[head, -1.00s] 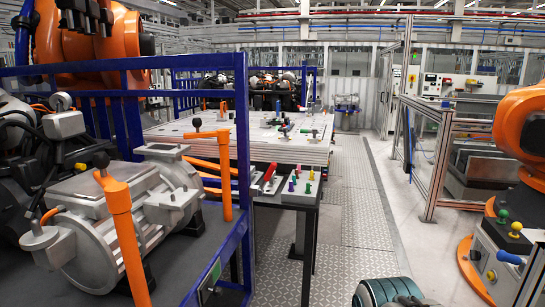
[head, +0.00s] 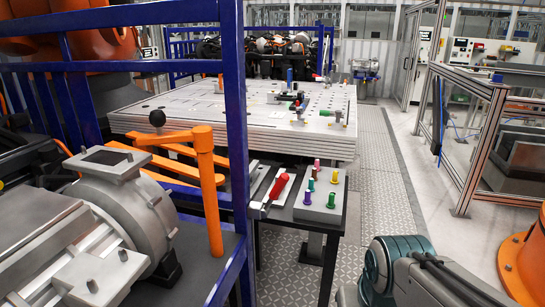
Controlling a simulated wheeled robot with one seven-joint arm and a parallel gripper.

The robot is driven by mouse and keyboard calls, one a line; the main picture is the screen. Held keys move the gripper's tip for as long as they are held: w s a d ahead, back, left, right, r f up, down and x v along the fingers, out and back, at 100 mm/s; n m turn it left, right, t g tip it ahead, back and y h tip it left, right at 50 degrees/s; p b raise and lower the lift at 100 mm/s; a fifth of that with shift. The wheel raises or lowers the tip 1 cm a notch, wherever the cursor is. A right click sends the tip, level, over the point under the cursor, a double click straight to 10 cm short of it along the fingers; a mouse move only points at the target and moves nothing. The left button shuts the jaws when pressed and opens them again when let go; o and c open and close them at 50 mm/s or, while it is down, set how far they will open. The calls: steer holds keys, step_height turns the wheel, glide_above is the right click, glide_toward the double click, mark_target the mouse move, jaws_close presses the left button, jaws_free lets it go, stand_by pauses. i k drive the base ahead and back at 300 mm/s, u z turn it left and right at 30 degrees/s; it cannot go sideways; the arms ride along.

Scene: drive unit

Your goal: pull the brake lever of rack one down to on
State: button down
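A blue rack frame (head: 232,130) stands at the left, with a grey metal drive unit (head: 125,205) on its dark deck. An orange post (head: 208,190) with an orange arm ending in a black knob (head: 157,118) stands near the rack's right corner. A red handle (head: 277,187) lies on a small metal base on the dark bench beside the rack. I cannot tell which part, if any, is the brake lever of rack one; no ON marking is readable. A rounded teal-grey part of my arm shows at the bottom right. My gripper is not in view.
A dark bench beside the rack carries a grey block with several coloured pegs (head: 319,198). A pale fixture table (head: 190,104) stands behind it. The patterned floor strip (head: 385,185) to the right is clear. A metal-framed fence (head: 474,145) and an orange robot base (head: 520,260) stand further right.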

mark_target(284, 178)
steer(key=u, duration=0.1)
steer(key=i, duration=1.15)
steer(key=u, duration=0.1)
